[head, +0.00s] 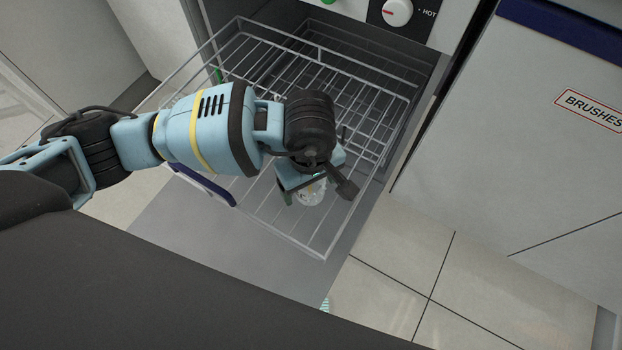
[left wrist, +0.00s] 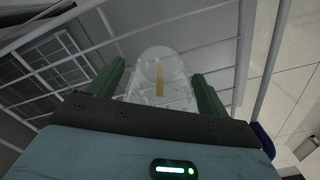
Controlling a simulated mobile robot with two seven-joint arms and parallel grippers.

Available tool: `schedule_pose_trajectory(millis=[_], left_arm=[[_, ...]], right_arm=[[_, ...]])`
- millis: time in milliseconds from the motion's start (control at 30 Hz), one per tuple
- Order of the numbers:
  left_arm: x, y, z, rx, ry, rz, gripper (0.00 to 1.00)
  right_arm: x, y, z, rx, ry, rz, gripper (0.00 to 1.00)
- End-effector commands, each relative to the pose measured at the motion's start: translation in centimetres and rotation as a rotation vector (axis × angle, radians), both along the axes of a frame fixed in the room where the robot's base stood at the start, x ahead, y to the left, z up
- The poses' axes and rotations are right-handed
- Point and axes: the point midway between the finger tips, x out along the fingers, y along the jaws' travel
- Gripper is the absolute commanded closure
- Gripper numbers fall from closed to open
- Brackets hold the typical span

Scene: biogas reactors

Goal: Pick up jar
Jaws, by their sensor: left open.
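A clear jar (head: 311,194) sits at the front part of the pulled-out wire rack, partly hidden by my left gripper (head: 300,190). My right gripper is not in view.
The wire rack (head: 268,216) extends from an open compartment below a panel with a red-and-white knob (head: 397,12). A white cabinet labelled BRUSHES (head: 500,130) stands on the right. Tiled floor (head: 400,275) is clear at the lower right.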

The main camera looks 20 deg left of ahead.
Motion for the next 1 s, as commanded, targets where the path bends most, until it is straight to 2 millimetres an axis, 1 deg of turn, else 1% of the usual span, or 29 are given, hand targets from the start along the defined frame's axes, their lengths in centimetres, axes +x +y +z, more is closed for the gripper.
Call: schedule_pose_trajectory(millis=[167, 200, 500, 567, 767, 833, 933, 1000], left_arm=[[0.0, 0.0, 0.0, 0.000, -0.001, -0.001, 0.22], [0.0, 0.0, 0.1, 0.000, -0.001, -0.001, 0.23], [0.0, 0.0, 0.1, 0.000, -0.001, -0.001, 0.62], [0.0, 0.0, 0.1, 0.000, -0.001, -0.001, 0.70], [0.0, 0.0, 0.1, -0.001, -0.002, -0.001, 0.70], [0.0, 0.0, 0.4, -0.001, -0.002, -0.001, 0.70], [0.1, 0.0, 1.5, 0.000, -0.004, -0.001, 0.70], [0.1, 0.0, 2.8, 0.000, -0.005, -0.002, 0.70]], right_arm=[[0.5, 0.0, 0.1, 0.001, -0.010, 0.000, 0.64], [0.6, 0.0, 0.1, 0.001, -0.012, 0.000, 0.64], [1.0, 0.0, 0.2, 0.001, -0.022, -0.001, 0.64], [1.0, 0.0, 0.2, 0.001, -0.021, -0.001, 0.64], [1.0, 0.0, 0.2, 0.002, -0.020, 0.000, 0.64], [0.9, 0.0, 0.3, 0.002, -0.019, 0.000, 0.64], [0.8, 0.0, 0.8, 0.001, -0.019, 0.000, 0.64], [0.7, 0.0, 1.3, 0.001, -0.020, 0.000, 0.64]])
